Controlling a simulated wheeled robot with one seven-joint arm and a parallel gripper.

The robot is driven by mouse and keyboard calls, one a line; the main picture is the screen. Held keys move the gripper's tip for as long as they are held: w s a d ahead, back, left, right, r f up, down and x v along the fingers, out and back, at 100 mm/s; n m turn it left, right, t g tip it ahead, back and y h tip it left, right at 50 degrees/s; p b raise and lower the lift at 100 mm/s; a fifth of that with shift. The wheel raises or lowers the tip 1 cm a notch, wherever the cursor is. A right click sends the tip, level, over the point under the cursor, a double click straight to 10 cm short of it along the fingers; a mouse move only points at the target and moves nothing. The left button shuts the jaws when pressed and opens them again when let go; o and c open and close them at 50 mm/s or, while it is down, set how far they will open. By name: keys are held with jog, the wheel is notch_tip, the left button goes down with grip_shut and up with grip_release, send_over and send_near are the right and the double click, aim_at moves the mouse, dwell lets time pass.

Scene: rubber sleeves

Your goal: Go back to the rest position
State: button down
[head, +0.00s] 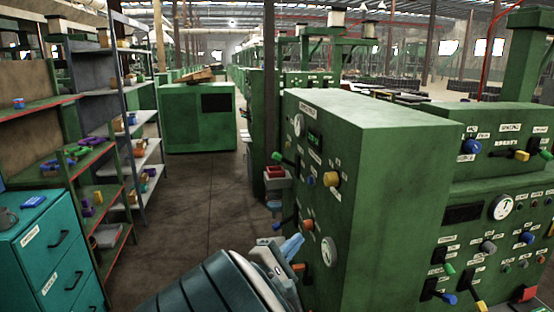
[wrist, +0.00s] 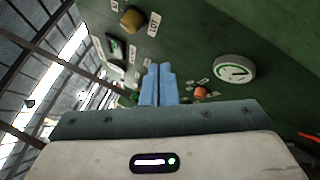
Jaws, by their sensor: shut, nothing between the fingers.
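My gripper (head: 291,245) is low in the head view, in front of the left-facing panel of a green machine (head: 390,160). In the wrist view its blue fingers (wrist: 158,82) are together with nothing between them. Beyond them in the wrist view is the green panel, with a round gauge (wrist: 235,67), an orange knob (wrist: 201,92) and a yellow knob (wrist: 132,19). In the head view an orange knob (head: 298,266) is just beside the fingers. I cannot tell whether the fingers touch the panel.
Green and grey shelves (head: 100,190) with small coloured parts line the left side. A teal drawer cabinet (head: 50,250) stands front left. A clear aisle floor (head: 195,210) runs between shelves and machines, up to another green machine (head: 197,130). A lever with a green handle (head: 277,157) sticks out from the panel.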

jog(key=s+d+f+m+g+y, duration=0.1)
jog(key=s+d+f+m+g, duration=0.35)
jog(key=s+d+g, duration=0.35)
jog(key=s+d+f+m+g+y, duration=0.1)
jog(key=s+d+f+m+g, duration=0.3)
jog(key=d, duration=0.5)
jog(key=s+a+r+m+y, duration=0.1)
jog(key=s+a+m+y, duration=0.2)
jog(key=s+m+y, duration=0.1)
jog(key=s+a+r+m+y, duration=0.2)
jog(key=s+m+y, duration=0.2)
jog(key=s+y, duration=0.2)
jog(key=shift+s+a+g, duration=0.4)
jog(key=shift+s, duration=0.6)
